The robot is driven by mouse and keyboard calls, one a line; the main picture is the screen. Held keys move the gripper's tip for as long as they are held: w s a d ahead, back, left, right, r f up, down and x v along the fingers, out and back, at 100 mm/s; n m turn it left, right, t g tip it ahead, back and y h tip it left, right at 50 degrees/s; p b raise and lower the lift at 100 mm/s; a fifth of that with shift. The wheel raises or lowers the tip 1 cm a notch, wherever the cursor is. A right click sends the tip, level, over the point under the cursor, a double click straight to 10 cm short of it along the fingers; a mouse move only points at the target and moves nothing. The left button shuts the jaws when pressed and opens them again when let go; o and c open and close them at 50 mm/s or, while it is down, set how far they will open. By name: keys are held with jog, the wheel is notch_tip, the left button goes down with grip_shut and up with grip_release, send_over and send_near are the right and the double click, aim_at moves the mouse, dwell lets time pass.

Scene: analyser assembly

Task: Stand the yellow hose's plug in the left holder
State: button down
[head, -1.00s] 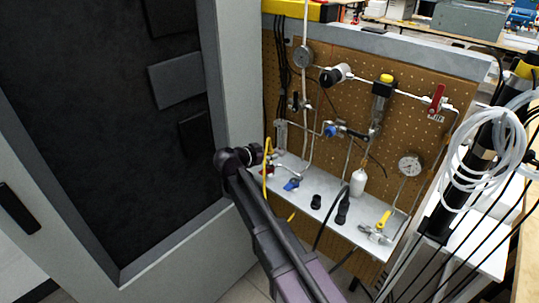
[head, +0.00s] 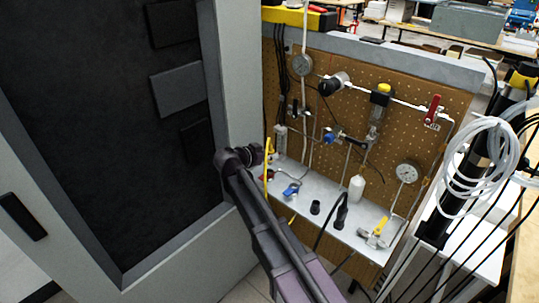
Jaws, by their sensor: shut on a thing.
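The yellow hose (head: 267,171) hangs beside the end of my arm, at the left of the shelf, and shows as a nearly straight upright strip. A short yellow piece also shows lower down, beside my forearm. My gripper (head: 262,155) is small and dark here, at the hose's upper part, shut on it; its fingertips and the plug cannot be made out. The left holder (head: 315,207) is a short black cup on the grey shelf, with nothing seen standing in it. The right holder (head: 340,220) has a black plug with a black hose standing in it.
The shelf (head: 325,225) runs below a brown pegboard (head: 410,130) with pipes and gauges. A blue-handled valve (head: 291,189) lies left of the left holder, and a white bottle (head: 356,188) and yellow-handled valve (head: 380,228) are to the right. A grey cabinet (head: 232,90) stands close at left.

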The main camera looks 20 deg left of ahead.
dwell(0.4)
jog(key=shift+s+d+f, duration=0.1)
jog(key=shift+s+d, duration=1.6)
jog(key=shift+d, duration=1.35)
jog(key=shift+s+d+f, duration=0.1)
jog(key=shift+s+d, duration=1.6)
jog(key=shift+d, duration=1.4)
jog(key=shift+s+d+f, duration=0.1)
jog(key=shift+s+d, duration=1.6)
jog(key=shift+d, duration=1.35)
jog(key=shift+w+d+f+b, duration=0.1)
jog(key=shift+w+f+b, duration=0.1)
jog(key=shift+f+b, duration=0.35)
jog(key=shift+w+d+f+b, duration=0.1)
jog(key=shift+w+f+b, duration=0.2)
jog(key=shift+b, duration=0.35)
jog(key=shift+s+f+b, duration=0.1)
jog(key=shift+f+b, duration=0.85)
